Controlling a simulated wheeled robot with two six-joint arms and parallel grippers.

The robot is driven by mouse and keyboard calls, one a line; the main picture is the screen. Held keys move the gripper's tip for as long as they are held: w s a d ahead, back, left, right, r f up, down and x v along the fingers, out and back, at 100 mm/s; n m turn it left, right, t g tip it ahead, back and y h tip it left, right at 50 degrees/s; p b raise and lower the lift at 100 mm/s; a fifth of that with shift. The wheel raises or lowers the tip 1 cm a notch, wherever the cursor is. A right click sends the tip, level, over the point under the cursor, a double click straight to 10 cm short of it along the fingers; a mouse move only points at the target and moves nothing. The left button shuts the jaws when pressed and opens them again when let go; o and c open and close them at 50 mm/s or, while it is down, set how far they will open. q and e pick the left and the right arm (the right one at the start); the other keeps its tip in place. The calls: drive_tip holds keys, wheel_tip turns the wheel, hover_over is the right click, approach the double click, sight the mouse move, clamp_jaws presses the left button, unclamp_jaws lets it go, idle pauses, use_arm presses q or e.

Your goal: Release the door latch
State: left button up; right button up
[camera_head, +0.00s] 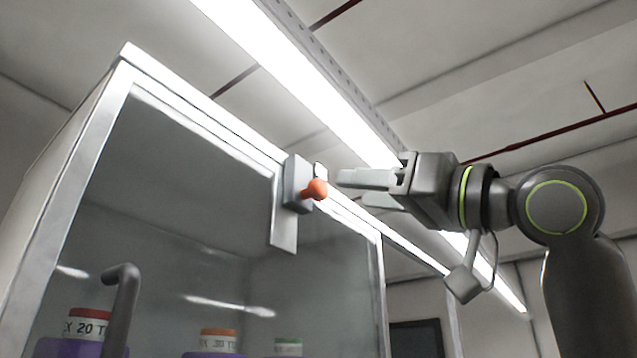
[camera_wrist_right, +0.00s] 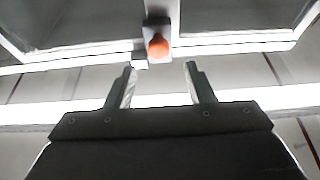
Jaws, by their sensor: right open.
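The door latch is a grey block (camera_head: 296,183) with an orange knob (camera_head: 315,189), mounted at the top edge of a glass-fronted cabinet door (camera_head: 170,190). In the right wrist view the orange knob (camera_wrist_right: 158,46) sits ahead of the fingers, roughly centred between them. My right gripper (camera_head: 352,188) is open and empty, just right of the knob in the head view, its fingers pointing at it. The fingertips (camera_wrist_right: 161,68) look apart from the knob, with a small gap. My left gripper is not in view.
A dark curved door handle (camera_head: 122,300) stands at the lower left of the door. Behind the glass are several labelled yarn-like items, with red (camera_head: 90,312), orange (camera_head: 218,332) and green (camera_head: 288,341) tops. Ceiling lights run overhead. The space around the right arm looks clear.

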sight(324, 188)
use_arm(q)
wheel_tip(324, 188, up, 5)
drive_tip(key=p, duration=0.4)
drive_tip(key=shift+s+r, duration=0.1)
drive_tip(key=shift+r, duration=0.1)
use_arm(e)
drive_tip(key=x, duration=0.8)
drive_tip(key=shift+w+a+r, duration=0.1)
drive_tip(key=shift+w+a, duration=0.05)
drive_tip(key=shift+w, duration=0.1)
